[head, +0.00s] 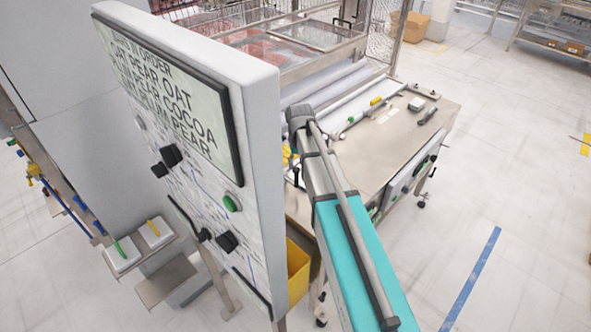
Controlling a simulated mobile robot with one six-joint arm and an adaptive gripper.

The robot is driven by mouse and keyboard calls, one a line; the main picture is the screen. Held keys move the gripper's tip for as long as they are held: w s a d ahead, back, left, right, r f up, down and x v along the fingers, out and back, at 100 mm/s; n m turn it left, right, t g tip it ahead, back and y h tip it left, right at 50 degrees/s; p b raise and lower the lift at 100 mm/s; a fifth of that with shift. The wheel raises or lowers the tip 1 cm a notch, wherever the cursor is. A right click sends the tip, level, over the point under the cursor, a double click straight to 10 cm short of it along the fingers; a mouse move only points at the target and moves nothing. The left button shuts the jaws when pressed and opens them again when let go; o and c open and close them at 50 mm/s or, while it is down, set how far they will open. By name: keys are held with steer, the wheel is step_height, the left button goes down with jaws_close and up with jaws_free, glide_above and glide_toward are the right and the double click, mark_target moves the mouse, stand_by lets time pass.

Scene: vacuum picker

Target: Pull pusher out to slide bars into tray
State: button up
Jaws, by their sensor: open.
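A big white panel (262,130) with a text screen and black knobs blocks the left side. The steel table (405,135) carries a small white box (416,104) and a dark handle (428,117). A yellow bin (298,270) stands below.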

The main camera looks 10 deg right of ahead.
mark_target(297, 186)
steer(key=w+r+p, duration=0.1)
steer(key=w, duration=0.1)
steer(key=w+r+p, duration=0.1)
steer(key=r, duration=0.1)
steer(key=shift+w, duration=0.4)
steer(key=shift+f, duration=0.1)
steer(key=shift+f, duration=0.15)
step_height(297, 186, down, 14)
steer(key=b, duration=1.4)
steer(key=shift+r, duration=0.25)
